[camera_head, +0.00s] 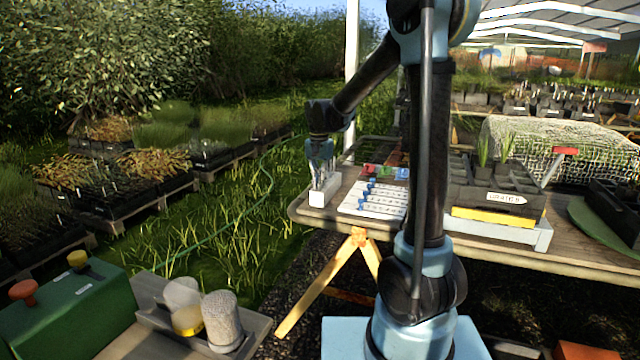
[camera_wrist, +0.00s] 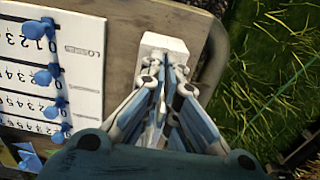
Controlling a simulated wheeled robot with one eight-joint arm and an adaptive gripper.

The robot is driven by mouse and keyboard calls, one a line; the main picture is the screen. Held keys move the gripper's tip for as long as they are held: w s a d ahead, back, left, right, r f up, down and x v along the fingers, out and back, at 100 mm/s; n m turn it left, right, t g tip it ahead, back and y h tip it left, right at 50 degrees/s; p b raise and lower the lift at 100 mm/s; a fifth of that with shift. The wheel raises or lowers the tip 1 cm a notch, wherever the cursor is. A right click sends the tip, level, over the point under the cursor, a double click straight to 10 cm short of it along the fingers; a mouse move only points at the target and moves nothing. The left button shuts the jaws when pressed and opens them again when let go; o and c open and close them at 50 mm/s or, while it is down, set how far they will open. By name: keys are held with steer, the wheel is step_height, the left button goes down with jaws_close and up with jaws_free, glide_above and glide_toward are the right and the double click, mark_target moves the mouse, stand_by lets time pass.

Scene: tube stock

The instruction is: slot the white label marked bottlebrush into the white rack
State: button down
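The white rack (camera_head: 320,195) is a small white block at the left end of the wooden table. It also shows in the wrist view (camera_wrist: 163,42), near the table edge. My gripper (camera_head: 322,172) points down right over the rack. In the wrist view my gripper (camera_wrist: 167,82) has its fingers close together, with a thin pale strip, seen edge-on, between them. This looks like the white label (camera_wrist: 155,125). Its writing cannot be read, and the fingers hide whether its lower end is inside the rack or only above it.
A white numbered board (camera_head: 375,199) with blue sliders lies just right of the rack. Red, green and blue pieces (camera_head: 385,172) sit behind it. A black planter tray (camera_head: 495,190) stands further right. Beyond the table's left edge is open grass.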

steer(key=shift+f, duration=0.15)
steer(key=c, duration=1.7)
jaws_free()
step_height(320, 180, up, 12)
steer(key=shift+f, duration=0.1)
